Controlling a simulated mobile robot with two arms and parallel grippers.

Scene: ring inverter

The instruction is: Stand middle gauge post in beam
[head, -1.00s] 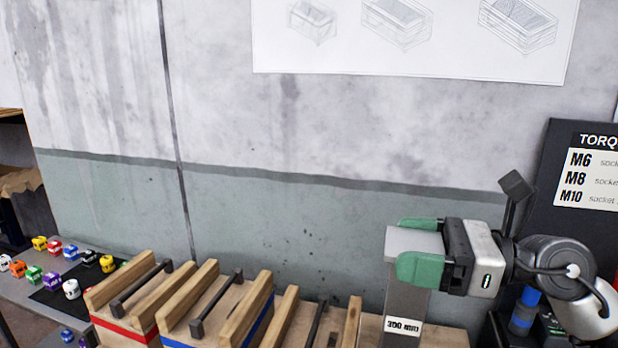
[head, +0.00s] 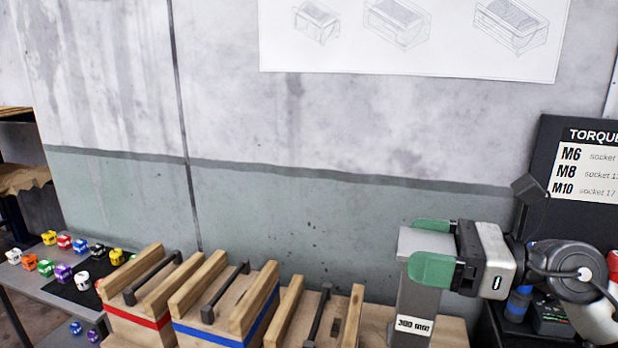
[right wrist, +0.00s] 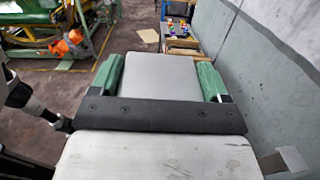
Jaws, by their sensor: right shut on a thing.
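A grey gauge post (head: 418,290) labelled 300 mm stands upright, close to vertical, at the right of the head view. My right gripper (head: 432,248), with green fingers, is shut on its top end. In the right wrist view the post's flat grey top (right wrist: 160,78) lies between the green fingers. The post's foot is cut off by the lower picture edge, so I cannot tell what it rests on. Wooden crates with dark bars, one with a red band (head: 140,318) and one with a blue band (head: 225,335), stand to its left. My left gripper is not visible.
A third wooden crate (head: 290,312) stands nearer the post. Several small coloured blocks sit on a grey table (head: 40,285) at the left. A dark torque board (head: 540,150) and a blue-capped bottle (head: 518,303) are at the right. A concrete wall (head: 330,130) closes the back.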

